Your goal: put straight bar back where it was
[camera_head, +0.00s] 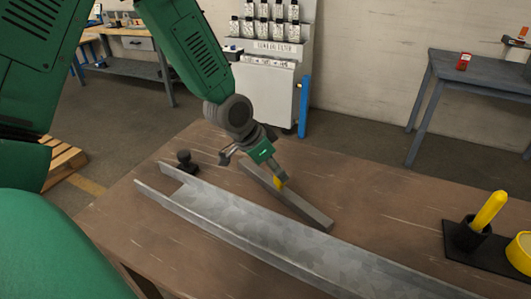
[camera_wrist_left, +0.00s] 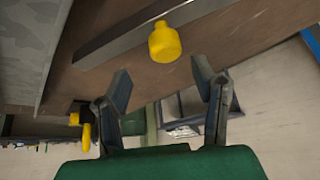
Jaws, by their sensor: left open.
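The straight bar (camera_head: 308,211) is a long grey metal piece lying on the brown table just beyond the long metal channel (camera_head: 240,222). A yellow knob (camera_head: 279,184) stands on the bar. In the left wrist view, the bar (camera_wrist_left: 112,34) crosses the top and its yellow knob (camera_wrist_left: 165,43) lies just beyond the fingertips. My left gripper (camera_head: 256,164) is over the bar's far-left part, close to the knob. In the left wrist view, it (camera_wrist_left: 162,80) is open, with nothing between its fingers. The gripper partly hides the bar in the head view. My right gripper is out of view.
A black knob-shaped piece (camera_head: 186,161) stands near the channel's left end. At the right, a black holder plate (camera_head: 485,262) carries a yellow-handled tool (camera_head: 488,211) and a yellow ring-shaped item (camera_head: 520,254). The table (camera_head: 390,205) is clear right of the bar.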

